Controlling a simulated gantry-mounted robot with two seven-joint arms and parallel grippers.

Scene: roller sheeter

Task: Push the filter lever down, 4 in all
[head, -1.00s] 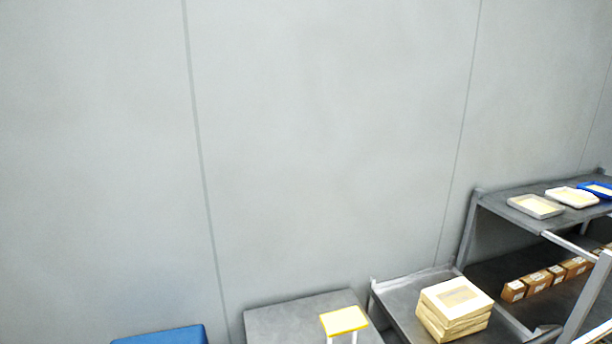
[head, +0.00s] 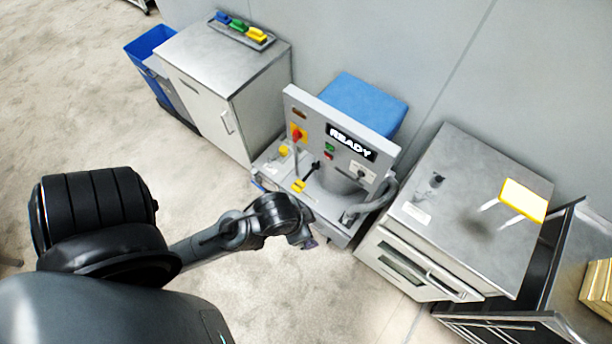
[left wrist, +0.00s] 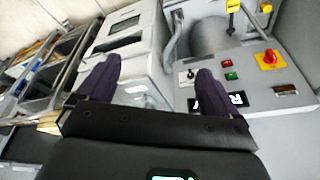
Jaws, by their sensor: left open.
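The machine (head: 318,112) is grey, with an upright panel whose display (head: 351,142) reads READY. Low on its front are a yellow-tipped lever (head: 299,186), a black-knobbed lever (head: 316,165) and a yellow knob (head: 284,150). I cannot tell which one is the filter lever. My left gripper (head: 311,242) is in front of the machine at its lower right, apart from it. In the left wrist view my left gripper (left wrist: 155,72) is open and empty, with its right finger partly over the display. Two yellow handles show at that view's top edge, one here (left wrist: 233,6). My right gripper is not in view.
A red rotary switch (head: 298,132) and green and red buttons sit on the panel. A blue box (head: 365,102) is behind. The floor in front is clear.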

